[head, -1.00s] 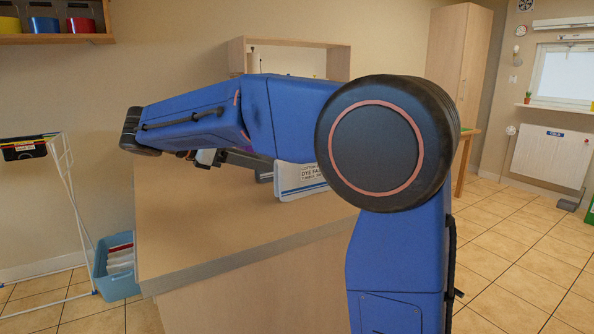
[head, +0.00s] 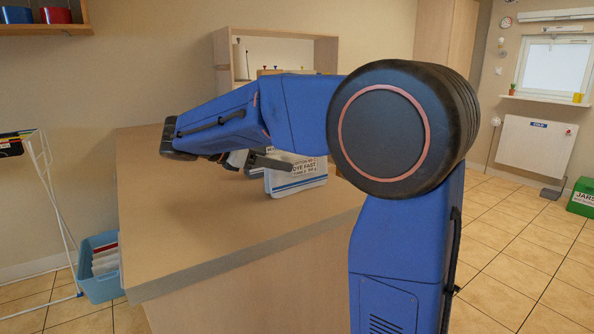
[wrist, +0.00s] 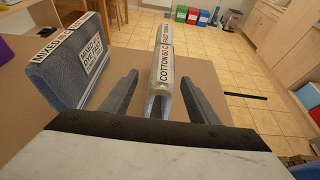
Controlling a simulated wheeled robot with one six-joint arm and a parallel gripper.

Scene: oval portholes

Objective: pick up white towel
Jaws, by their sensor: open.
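The white towel (wrist: 158,106) is folded and stands on edge, with a "COTTON 60 C" label over its top. In the wrist view it lies between the two fingers of my gripper (wrist: 158,98), with a gap on each side. My gripper is open, and I cannot tell how far down the fingers reach. In the head view the white towel (head: 310,184) shows a blue stripe on the counter, just beyond my gripper (head: 268,161). My arm hides part of it there.
A blue-grey folded towel (wrist: 66,72) with "MIXED" labels stands close left of my gripper in the wrist view. The wooden counter (head: 190,225) is bare at its near left. A drying rack (head: 50,190) and blue basket (head: 100,270) stand on the floor left.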

